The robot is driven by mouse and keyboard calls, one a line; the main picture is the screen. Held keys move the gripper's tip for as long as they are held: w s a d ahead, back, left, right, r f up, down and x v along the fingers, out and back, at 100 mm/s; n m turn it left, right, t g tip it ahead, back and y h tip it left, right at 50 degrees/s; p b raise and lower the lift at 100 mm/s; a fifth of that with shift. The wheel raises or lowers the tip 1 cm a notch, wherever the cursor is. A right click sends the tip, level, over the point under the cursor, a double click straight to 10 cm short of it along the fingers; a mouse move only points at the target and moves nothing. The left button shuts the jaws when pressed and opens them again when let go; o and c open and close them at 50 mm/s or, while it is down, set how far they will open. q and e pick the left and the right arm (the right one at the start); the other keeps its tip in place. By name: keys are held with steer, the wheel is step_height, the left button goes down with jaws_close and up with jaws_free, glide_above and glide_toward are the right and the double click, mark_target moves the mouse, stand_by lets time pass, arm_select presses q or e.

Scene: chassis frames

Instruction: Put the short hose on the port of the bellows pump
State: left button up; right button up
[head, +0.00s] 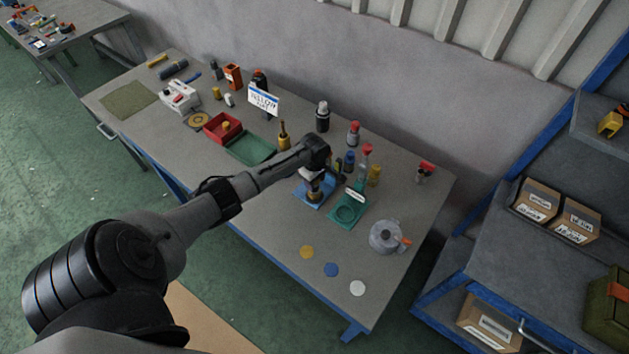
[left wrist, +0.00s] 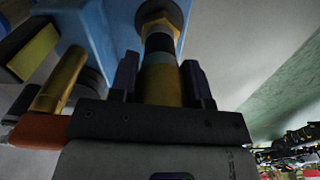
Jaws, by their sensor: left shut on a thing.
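My left gripper (head: 316,178) is over a blue stand (head: 305,198) near the middle of the bench. In the left wrist view its fingers (left wrist: 161,82) are shut on a yellow-and-black cylindrical piece (left wrist: 161,88), which may be the short hose. Beyond it, in line, is a brass hex fitting (left wrist: 158,20) beside a blue body (left wrist: 105,25). The piece appears to meet the fitting; I cannot tell how firmly it is seated. I cannot tell for sure which thing is the bellows pump. My right gripper is not in view.
A teal stand with a ring (head: 347,213) is close on the right. A grey pot (head: 385,236) with an orange part stands further right. Several bottles stand behind the gripper. A red bin (head: 222,127) and a green tray (head: 250,148) are left. Coloured discs (head: 331,270) lie near the front edge.

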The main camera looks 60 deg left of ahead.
arm_select(q)
steer(key=shift+f, duration=0.2)
steer(key=shift+f, duration=0.15)
steer(key=o, duration=1.1)
steer(key=shift+c, duration=0.2)
